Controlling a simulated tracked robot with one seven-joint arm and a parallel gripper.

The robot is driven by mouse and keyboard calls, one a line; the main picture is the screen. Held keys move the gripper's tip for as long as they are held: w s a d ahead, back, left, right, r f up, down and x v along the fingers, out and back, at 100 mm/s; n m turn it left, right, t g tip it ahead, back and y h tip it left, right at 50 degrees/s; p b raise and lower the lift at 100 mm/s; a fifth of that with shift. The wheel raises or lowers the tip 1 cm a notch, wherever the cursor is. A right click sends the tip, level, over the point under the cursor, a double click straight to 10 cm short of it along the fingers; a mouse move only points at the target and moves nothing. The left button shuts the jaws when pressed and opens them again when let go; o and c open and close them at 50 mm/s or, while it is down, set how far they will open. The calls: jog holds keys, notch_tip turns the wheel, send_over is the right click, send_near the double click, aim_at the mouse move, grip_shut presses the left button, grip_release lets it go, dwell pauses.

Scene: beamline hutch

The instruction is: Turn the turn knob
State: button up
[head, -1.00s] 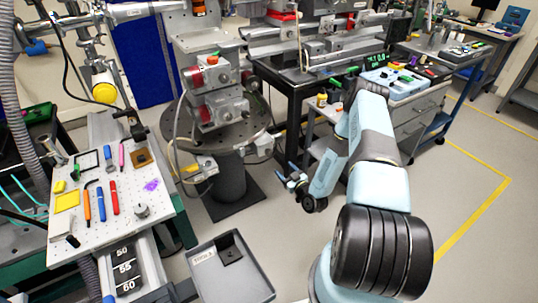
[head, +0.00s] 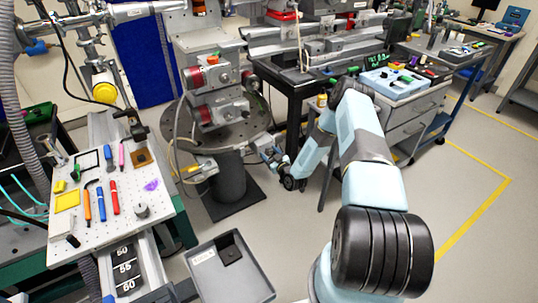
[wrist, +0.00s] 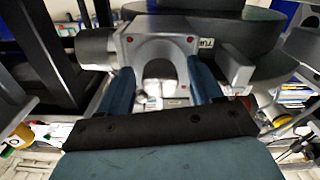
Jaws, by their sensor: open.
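My gripper (head: 268,153) is open beside the round pedestal table, by a small grey fixture at its right edge that it largely covers in the head view. In the wrist view my gripper (wrist: 165,80) has two blue fingers spread apart, with a gap between them. Beyond them is a grey block (wrist: 155,27) with an arched opening, red dots and a partly hidden label that seems to begin "TU". A dark grey cylinder (wrist: 97,47) sticks out at its left. I cannot tell for sure which part is the turn knob, or whether the fingers touch anything.
The round pedestal table (head: 257,125) carries stage blocks with red ends (head: 193,78). A perforated tool board (head: 100,235) stands at left and a grey tray (head: 250,285) in front. A drawer cabinet (head: 415,125) is at right. Floor inside the yellow lines is clear.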

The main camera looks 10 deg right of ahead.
jog(key=shift+w, duration=0.2)
jog(key=shift+a, duration=0.1)
jog(key=c, duration=1)
